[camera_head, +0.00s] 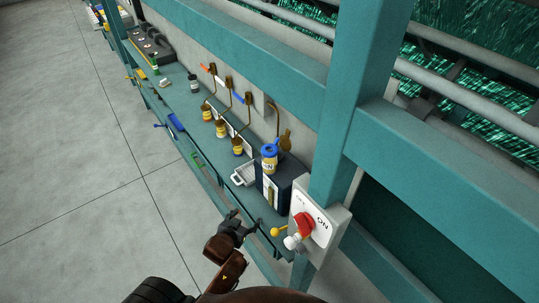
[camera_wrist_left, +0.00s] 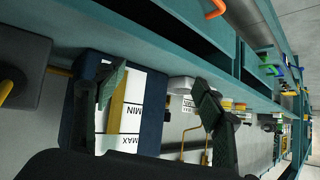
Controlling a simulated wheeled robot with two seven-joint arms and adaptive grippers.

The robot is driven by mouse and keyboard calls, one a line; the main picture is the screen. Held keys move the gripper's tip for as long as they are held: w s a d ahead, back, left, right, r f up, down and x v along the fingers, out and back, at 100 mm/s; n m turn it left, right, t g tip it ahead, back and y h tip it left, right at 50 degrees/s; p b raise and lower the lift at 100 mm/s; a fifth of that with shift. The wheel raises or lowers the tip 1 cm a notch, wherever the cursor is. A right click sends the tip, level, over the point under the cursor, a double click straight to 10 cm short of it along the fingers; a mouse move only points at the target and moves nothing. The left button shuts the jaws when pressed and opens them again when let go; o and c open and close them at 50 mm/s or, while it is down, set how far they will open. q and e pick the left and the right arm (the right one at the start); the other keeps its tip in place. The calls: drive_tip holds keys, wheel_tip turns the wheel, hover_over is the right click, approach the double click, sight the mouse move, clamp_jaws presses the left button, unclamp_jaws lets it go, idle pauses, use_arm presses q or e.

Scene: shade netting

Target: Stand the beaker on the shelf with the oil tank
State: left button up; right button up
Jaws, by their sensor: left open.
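The oil tank (camera_head: 292,185), a dark blue box with a pale gauge strip, stands on the near end of the teal shelf (camera_head: 213,150). A yellow and blue can (camera_head: 269,160) sits on top of it. In the left wrist view the tank (camera_wrist_left: 70,125) shows its MIN and MAX gauge behind my fingers. No clear glass beaker can be made out; a small white open vessel (camera_head: 243,174) stands beside the tank, and I cannot tell if it is the beaker. My left gripper (camera_head: 245,224) is open and empty, in front of the shelf edge near the tank. My right gripper is not in view.
A switch box with a red knob (camera_head: 303,222) is on the post right of the tank. The floor at left is clear.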

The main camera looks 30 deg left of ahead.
sight(266, 162)
use_arm(q)
drive_tip(key=w+r+t, duration=0.2)
drive_tip(key=w+r, duration=0.1)
drive_tip(key=r, duration=0.4)
drive_tip(key=w+r+t, duration=0.3)
drive_tip(key=r, duration=0.4)
drive_tip(key=w+d+r+t, duration=0.1)
drive_tip(key=w+r+t, duration=0.1)
drive_tip(key=w+r, duration=0.2)
wheel_tip(266, 162, up, 3)
drive_tip(key=shift+f+p, duration=0.1)
drive_tip(key=shift+p, duration=0.2)
drive_tip(key=w+p, duration=0.2)
drive_tip(key=w, duration=0.5)
drive_tip(key=shift+w+a, duration=0.1)
drive_tip(key=shift+w, duration=0.2)
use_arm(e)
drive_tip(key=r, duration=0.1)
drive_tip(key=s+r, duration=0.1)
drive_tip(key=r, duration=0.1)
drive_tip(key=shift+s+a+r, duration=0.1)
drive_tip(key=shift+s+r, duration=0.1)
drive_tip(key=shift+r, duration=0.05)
use_arm(q)
drive_tip(key=shift+s, duration=0.1)
drive_tip(key=shift+c, duration=1)
drive_tip(key=c, duration=1.1)
drive_tip(key=shift+c, duration=1.1)
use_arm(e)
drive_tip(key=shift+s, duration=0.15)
